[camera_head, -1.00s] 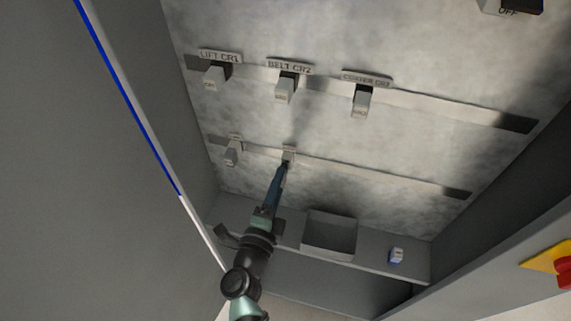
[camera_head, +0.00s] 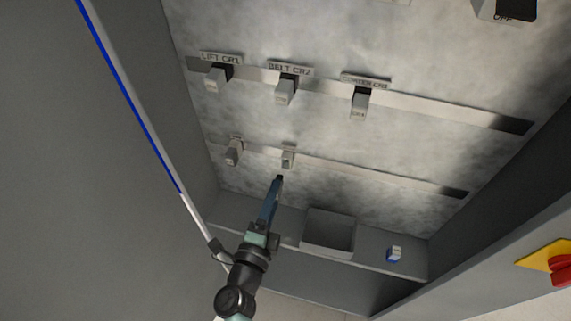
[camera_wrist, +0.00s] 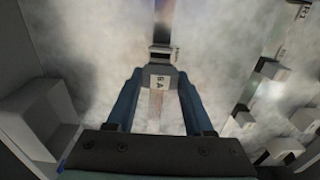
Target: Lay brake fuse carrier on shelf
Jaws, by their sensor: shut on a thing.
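My gripper (camera_head: 279,179) is shut on a small pale block marked like "5 A", taken as the brake fuse carrier (camera_wrist: 160,79), between its blue fingertips in the wrist view. A dark band shows at the block's far end. In the head view the gripper hangs just below a pale holder (camera_head: 288,158) on the lower rail, with a small gap; the carrier is barely visible there. The grey shelf (camera_head: 377,262) runs along the bottom of the panel, below and right of the gripper.
A grey open bin (camera_head: 328,236) stands on the shelf. Several labelled units line the upper rail (camera_head: 430,109). A red button (camera_head: 562,270) is at far right.

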